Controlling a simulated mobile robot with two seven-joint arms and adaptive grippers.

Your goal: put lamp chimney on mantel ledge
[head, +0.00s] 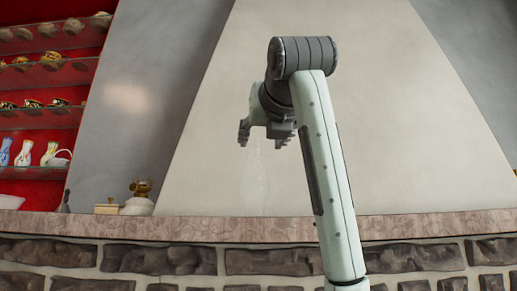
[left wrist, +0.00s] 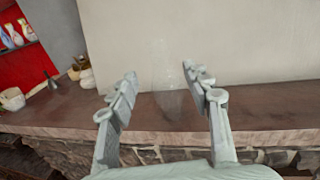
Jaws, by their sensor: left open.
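The lamp chimney (head: 255,183) is a faint, clear glass shape, upright against the pale wall. Its lower end meets the mantel ledge (head: 205,228), where it appears to stand. My left gripper (head: 263,137) is open just above the chimney's top in the head view. In the left wrist view the chimney (left wrist: 170,88) shows faintly beyond and between the spread fingers (left wrist: 161,75), over the brown ledge (left wrist: 260,110). I see no finger clearly touching it. Its outline is hard to make out. My right gripper is in neither view.
A brass-topped lamp (head: 139,200) and a small box (head: 107,208) stand on the ledge to the left. A white bowl (head: 10,201) is farther left. Red shelves (head: 45,123) hold vases and small items. The ledge right of the chimney looks clear.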

